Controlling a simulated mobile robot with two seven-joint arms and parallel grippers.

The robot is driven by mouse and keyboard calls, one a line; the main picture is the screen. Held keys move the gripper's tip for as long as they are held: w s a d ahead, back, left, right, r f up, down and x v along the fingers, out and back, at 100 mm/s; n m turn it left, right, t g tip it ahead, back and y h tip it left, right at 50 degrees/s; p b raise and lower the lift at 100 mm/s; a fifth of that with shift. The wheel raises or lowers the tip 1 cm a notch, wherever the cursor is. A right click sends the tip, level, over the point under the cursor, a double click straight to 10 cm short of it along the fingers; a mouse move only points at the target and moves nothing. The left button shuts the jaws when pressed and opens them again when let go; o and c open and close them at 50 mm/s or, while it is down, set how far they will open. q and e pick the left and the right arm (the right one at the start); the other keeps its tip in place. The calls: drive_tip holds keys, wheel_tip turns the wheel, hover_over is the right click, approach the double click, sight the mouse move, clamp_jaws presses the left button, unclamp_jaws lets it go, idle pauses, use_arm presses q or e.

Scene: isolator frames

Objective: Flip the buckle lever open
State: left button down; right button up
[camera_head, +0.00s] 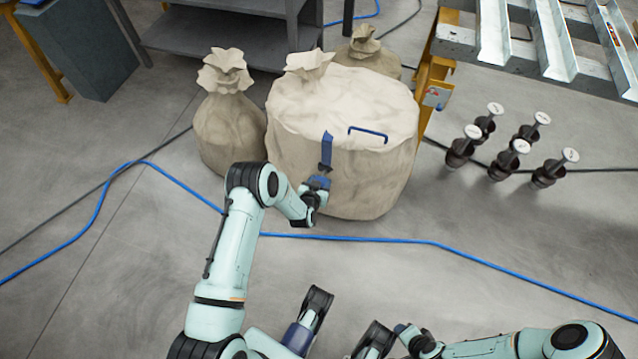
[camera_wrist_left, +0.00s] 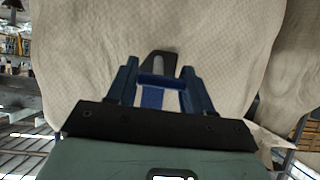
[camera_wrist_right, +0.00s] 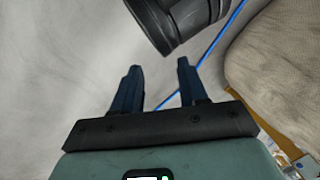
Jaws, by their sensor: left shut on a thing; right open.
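A large beige sack-like bundle (camera_head: 340,105) stands on the floor, with a blue strap (camera_head: 326,150) running down its front. The buckle lever (camera_wrist_left: 158,62) shows in the left wrist view as a dark plate with a pale slot, above a blue cross bar (camera_wrist_left: 160,82). My left gripper (camera_head: 318,186) is at the lower end of the strap, its fingers (camera_wrist_left: 160,75) on either side of the buckle and shut on it. In the head view the gripper hides the buckle. My right gripper (camera_wrist_right: 158,72) is open and empty, away from the bundle.
Several dark cylinders with pale-topped stems (camera_head: 510,155) stand at right. A blue cable (camera_head: 400,240) crosses the floor. The floor in front is otherwise open.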

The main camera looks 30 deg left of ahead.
drive_tip(key=shift+s, duration=0.1)
use_arm(q)
drive_tip(key=c, duration=0.5)
unclamp_jaws()
drive_tip(key=p+v, duration=0.3)
drive_tip(key=v, duration=1)
drive_tip(key=shift+s+d+r+p, duration=0.15)
drive_tip(key=shift+p, duration=0.25)
use_arm(e)
drive_tip(key=s+a+r+g+y, duration=0.1)
drive_tip(key=s+a+r+g, duration=0.1)
drive_tip(key=s+r, duration=0.2)
drive_tip(key=shift+s+a+r+n, duration=0.3)
drive_tip(key=shift+s+a, duration=0.1)
drive_tip(key=shift+s, duration=0.5)
